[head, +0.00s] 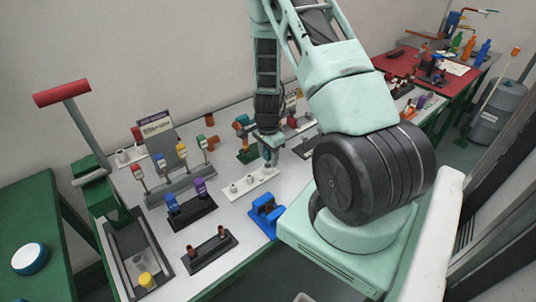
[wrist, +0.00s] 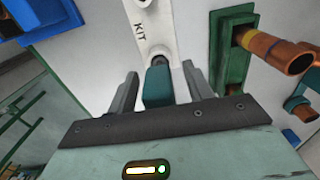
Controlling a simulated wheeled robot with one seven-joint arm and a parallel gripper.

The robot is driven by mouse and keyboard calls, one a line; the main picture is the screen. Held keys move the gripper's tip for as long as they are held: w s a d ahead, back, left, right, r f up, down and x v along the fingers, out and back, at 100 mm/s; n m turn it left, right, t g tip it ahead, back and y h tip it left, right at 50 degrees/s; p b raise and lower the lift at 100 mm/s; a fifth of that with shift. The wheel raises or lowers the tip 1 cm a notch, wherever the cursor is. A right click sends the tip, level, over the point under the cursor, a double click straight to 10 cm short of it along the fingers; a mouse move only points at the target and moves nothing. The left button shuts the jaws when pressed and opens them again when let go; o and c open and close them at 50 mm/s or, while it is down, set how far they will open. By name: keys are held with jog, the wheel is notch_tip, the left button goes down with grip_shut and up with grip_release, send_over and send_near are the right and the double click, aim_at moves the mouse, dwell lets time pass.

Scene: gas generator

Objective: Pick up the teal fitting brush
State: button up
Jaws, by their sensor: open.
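The teal fitting brush (wrist: 158,86) is in the middle of the wrist view, at the near end of a white strip marked KIT (wrist: 146,22). My gripper (wrist: 159,78) is open, with one dark finger on each side of the brush. Gaps show between the fingers and the brush. The brush's lower part is hidden behind my gripper body. In the head view my gripper (head: 268,148) points down at the far right end of the white strip (head: 243,187), which holds several small white pieces.
Close by, a green block (wrist: 234,47) carries a copper pipe fitting (wrist: 275,50). In the head view a blue clamp-like part (head: 266,214) is in front of the strip, and a grey rack with coloured valves (head: 180,180) stands left.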

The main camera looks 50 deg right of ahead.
jog(key=c, duration=0.9)
jog(key=shift+r, duration=0.15)
